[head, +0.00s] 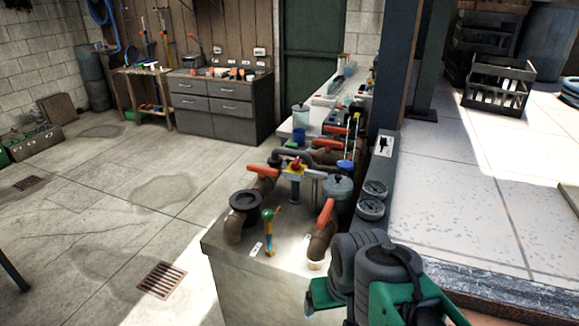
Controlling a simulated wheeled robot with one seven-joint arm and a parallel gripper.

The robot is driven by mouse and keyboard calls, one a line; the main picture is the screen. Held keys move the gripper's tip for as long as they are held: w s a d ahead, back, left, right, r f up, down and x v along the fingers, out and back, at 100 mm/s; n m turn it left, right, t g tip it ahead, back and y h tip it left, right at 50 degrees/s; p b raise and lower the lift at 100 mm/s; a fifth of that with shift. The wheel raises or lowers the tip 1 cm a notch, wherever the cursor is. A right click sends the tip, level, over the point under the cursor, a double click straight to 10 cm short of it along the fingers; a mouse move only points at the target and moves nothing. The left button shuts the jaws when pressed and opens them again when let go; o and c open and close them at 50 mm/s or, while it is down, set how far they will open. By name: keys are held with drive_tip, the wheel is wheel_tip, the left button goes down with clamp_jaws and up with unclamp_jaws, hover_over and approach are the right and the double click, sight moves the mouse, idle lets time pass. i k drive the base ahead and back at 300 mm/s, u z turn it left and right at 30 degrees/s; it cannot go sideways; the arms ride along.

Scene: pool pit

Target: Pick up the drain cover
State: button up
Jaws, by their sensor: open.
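A rusty slotted drain cover (162,280) lies flat in the concrete floor at the lower left, in front of the concrete counter's near left corner. A second, similar slotted grate (28,183) lies in the floor farther back at the left edge. My gripper (318,296) shows only in part as a green piece at the bottom, beside the dark rounded links of my arm. It is open, and I see nothing in it. It is to the right of the nearer drain cover, apart from it, with the counter between them in the picture.
The counter (245,280) carries brown pipes, orange-handled valves (325,215), gauges (371,198) and pots. A grey drawer cabinet (222,110) and a workbench (143,95) stand at the back. Open floor surrounds the nearer grate. A dark crate (497,85) sits on the white tiles at right.

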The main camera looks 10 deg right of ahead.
sight(285, 162)
drive_tip(key=z, duration=0.05)
drive_tip(key=k, duration=0.5)
drive_tip(key=u, duration=0.75)
drive_tip(key=i, duration=0.45)
drive_tip(key=u, duration=0.95)
drive_tip(key=i, duration=1.9)
drive_tip(key=z, duration=0.8)
drive_tip(key=i, duration=0.6)
drive_tip(key=z, duration=0.35)
